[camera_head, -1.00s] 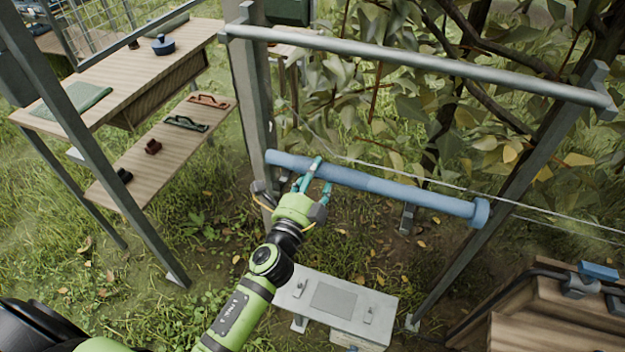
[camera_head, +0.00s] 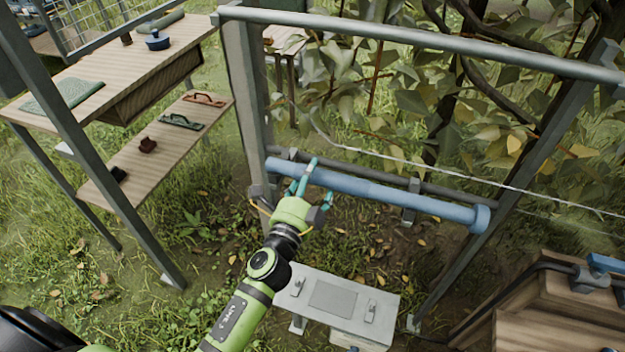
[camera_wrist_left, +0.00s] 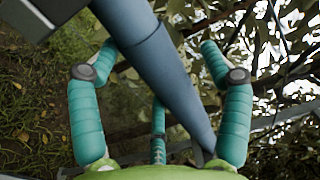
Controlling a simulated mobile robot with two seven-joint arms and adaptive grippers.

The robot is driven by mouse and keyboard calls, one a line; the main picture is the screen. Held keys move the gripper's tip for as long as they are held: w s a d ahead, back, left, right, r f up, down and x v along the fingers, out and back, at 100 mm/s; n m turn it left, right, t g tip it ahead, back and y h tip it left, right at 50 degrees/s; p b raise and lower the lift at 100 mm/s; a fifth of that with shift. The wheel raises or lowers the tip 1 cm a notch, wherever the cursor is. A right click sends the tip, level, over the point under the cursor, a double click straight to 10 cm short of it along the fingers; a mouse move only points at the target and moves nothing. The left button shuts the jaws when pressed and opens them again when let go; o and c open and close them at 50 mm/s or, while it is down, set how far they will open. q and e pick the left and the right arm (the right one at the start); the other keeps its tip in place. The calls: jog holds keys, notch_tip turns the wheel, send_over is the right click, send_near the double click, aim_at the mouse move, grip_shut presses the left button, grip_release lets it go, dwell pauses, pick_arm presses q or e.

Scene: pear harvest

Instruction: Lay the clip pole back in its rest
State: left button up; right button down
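The clip pole (camera_head: 375,192) is a long blue tube with a thicker collar at its right end. It lies across the space between two grey posts, sloping down to the right in the head view. My left gripper (camera_head: 312,182) has its teal fingers around the pole near its left end. In the left wrist view the pole (camera_wrist_left: 165,70) runs between the fingers; whether every finger touches it is unclear. A dark grey bar with brackets (camera_head: 410,203), which looks like the rest, shows just behind the pole, partly hidden by it. My right gripper is out of view.
A grey top rail (camera_head: 420,45) spans the posts above the pole. A low grey bench (camera_head: 385,322) stands below. A wooden box (camera_head: 560,315) is at lower right, a two-level wooden shelf (camera_head: 110,62) at left. Leafy branches and thin wires lie behind.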

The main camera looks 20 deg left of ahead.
pick_arm(q)
jog(key=shift+s+f, duration=0.1)
jog(key=shift+s, duration=0.05)
jog(key=s, duration=1.2)
jog(key=s+d+f+n+g+p, duration=0.1)
jog(key=s+f+n+g, duration=0.15)
jog(key=f, duration=0.65)
jog(key=s+f+n+g+p, duration=0.1)
jog(key=s+f+n+g, duration=0.15)
jog(key=f, duration=0.65)
jog(key=s+d+f+n+g, duration=0.1)
jog(key=s+f+n+g, duration=0.15)
jog(key=f, duration=0.75)
jog(key=s+a+f+n+g+p, duration=0.1)
jog(key=s+a+f+n+g, duration=0.1)
jog(key=s+f, duration=0.3)
jog(key=s+a+f+n+g, duration=0.3)
jog(key=s+f+g, duration=0.2)
jog(key=s, duration=0.7)
jog(key=s+a+f+n+g+y+p, duration=0.1)
jog(key=s+a+f+n+g, duration=0.2)
jog(key=s+f, duration=0.4)
jog(key=s, duration=0.2)
jog(key=shift+s+f+n+p, duration=0.2)
jog(key=shift+s+n+p, duration=0.1)
jog(key=shift+s+n, duration=0.05)
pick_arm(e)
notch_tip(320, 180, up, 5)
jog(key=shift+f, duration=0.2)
